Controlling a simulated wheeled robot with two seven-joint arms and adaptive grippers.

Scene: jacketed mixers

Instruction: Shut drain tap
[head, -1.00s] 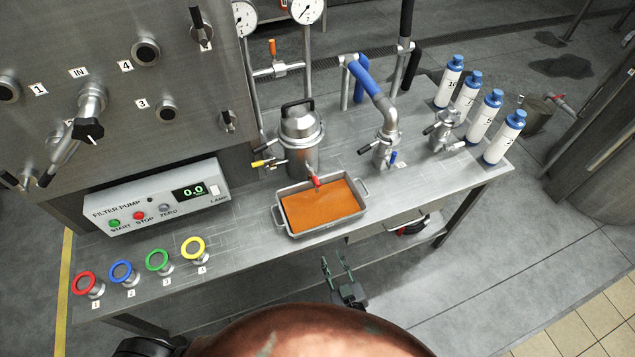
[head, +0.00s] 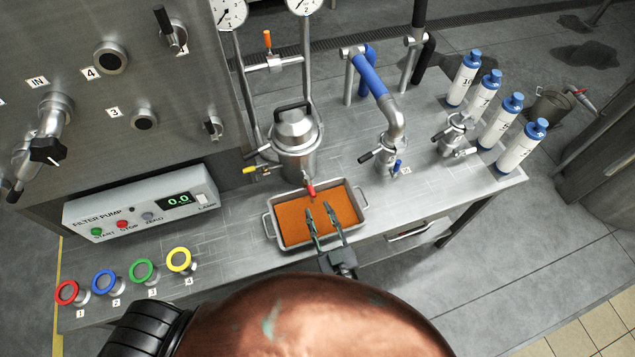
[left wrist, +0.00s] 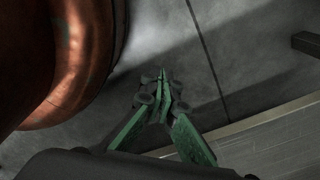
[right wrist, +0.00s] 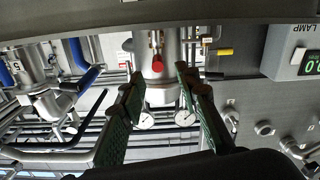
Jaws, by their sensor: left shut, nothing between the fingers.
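The drain tap with its red handle (head: 311,190) sticks out low on the front of the lidded steel vessel (head: 296,150), above the near tray's back edge. My right gripper (head: 321,208) is open and empty, over the tray of orange liquid (head: 292,221), a little in front of the tap. In the right wrist view, the red handle (right wrist: 157,65) appears between the open fingertips (right wrist: 160,74), farther off and apart from them. My left gripper (left wrist: 163,76) is shut and empty above the grey floor, beside the copper-coloured round body. It does not show in the head view.
A yellow-handled valve (head: 256,170) sits left of the vessel. A filter pump box (head: 140,207) and several coloured rings stand at the left. A blue-sleeved pipe (head: 370,72) and several white bottles (head: 500,122) stand right.

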